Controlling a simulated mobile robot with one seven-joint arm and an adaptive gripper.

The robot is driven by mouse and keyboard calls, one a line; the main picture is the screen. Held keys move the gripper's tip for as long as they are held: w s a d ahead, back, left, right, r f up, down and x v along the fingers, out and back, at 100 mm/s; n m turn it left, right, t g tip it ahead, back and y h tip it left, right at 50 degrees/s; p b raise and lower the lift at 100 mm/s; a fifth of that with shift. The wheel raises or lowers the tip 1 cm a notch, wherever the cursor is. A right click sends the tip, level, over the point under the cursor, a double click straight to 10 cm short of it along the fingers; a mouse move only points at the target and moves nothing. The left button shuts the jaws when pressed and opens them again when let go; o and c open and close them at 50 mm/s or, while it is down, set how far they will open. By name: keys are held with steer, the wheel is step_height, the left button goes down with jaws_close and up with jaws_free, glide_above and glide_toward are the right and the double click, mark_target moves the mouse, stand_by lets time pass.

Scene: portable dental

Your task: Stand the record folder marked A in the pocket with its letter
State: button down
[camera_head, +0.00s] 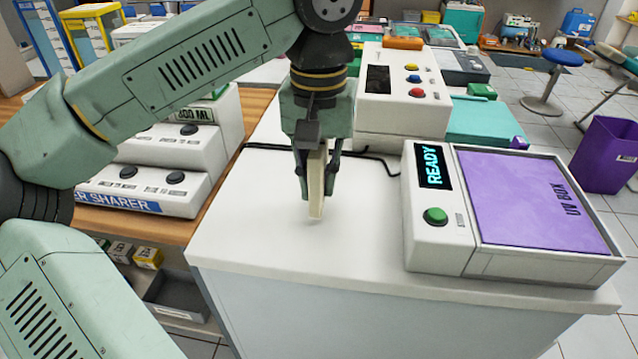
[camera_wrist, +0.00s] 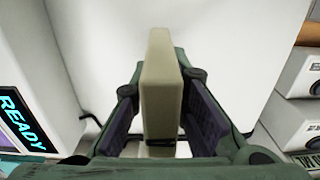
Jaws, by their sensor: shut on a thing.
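My gripper (camera_head: 317,178) points down over the white counter top and is shut on a thin, upright cream slab. This slab, which may be the record folder (camera_head: 316,205), shows only its narrow edge in the head view. In the wrist view the folder (camera_wrist: 160,85) stands between the two dark finger pads of my gripper (camera_wrist: 163,118). No letter shows on it. Its lower end is close to the counter; I cannot tell whether it touches. I cannot make out a pocket marked A in either view.
The UV box (camera_head: 540,205) with a purple lid and "READY" display stands right on the white counter (camera_head: 290,240). A white device (camera_head: 405,95) with coloured buttons stands behind. A black cable (camera_head: 270,147) crosses behind my gripper. The front left counter is clear. Stepped white units (camera_head: 150,165) stand left.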

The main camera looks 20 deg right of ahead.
steer(key=shift+f, duration=1.1)
steer(key=shift+f, duration=0.2)
steer(key=c, duration=1.6)
jaws_free()
steer(key=shift+o, duration=0.2)
step_height(320, 180, up, 12)
steer(key=shift+r+p, duration=0.25)
steer(key=shift+p, duration=0.15)
